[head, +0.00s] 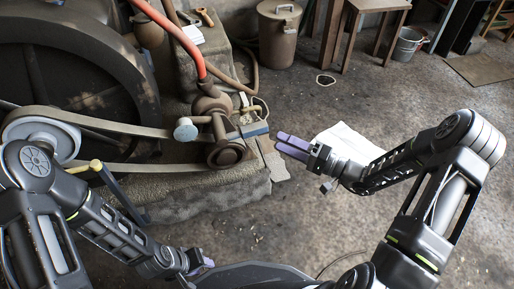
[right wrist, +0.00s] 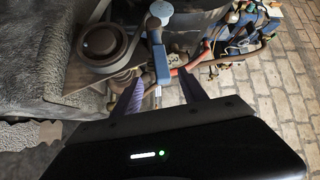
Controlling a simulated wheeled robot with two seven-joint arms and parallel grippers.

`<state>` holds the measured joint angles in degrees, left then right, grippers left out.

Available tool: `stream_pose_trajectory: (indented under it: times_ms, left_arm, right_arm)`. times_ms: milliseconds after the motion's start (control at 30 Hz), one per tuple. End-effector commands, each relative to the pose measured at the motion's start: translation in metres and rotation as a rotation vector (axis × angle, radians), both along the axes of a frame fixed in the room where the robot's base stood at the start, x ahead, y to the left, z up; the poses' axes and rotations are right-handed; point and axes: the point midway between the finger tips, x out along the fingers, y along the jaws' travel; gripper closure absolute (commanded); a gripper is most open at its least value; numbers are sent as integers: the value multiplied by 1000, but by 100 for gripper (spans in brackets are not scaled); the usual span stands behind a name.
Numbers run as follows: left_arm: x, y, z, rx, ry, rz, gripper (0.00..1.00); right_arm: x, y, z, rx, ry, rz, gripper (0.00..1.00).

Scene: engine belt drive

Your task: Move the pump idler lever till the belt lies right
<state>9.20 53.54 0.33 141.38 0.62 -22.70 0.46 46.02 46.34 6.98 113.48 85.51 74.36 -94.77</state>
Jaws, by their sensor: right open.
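The tan belt (head: 125,128) runs from the grey pulley (head: 42,135) at the engine to the brown pump pulley (head: 226,153). A lever with a blue handle (head: 255,129) sits just right of the pump; the blue handle also shows in the right wrist view (right wrist: 160,64). How the belt sits on the pump pulley is hard to tell. My right gripper (head: 293,147) is open and empty, its purple fingers pointing at the blue handle from the right. In the right wrist view the handle appears between the fingertips (right wrist: 161,78), apart from them. My left gripper (head: 200,265) is low, far from the belt.
A dark flywheel (head: 75,75) fills the left. A red hose (head: 172,30) rises from the pump. A white sheet (head: 348,140) lies behind my right gripper. The floor (head: 340,100) beyond is mostly clear.

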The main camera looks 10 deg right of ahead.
Motion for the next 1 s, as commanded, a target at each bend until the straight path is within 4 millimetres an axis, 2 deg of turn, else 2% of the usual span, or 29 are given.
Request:
stream_pose_trajectory:
  times_ms: [433, 800, 1000]
  left_arm:
    - [0, 0, -1, 0, -1, -1, 64]
    - [3, 0, -18, 2, -8, 3, 64]
    - [4, 0, -21, 0, -8, 4, 64]
  right_arm:
    - [4, 6, 1, -1, 0, 3, 50]
    - [39, 47, 3, 1, 0, 6, 50]
    - [50, 59, 5, 0, 1, 3, 50]
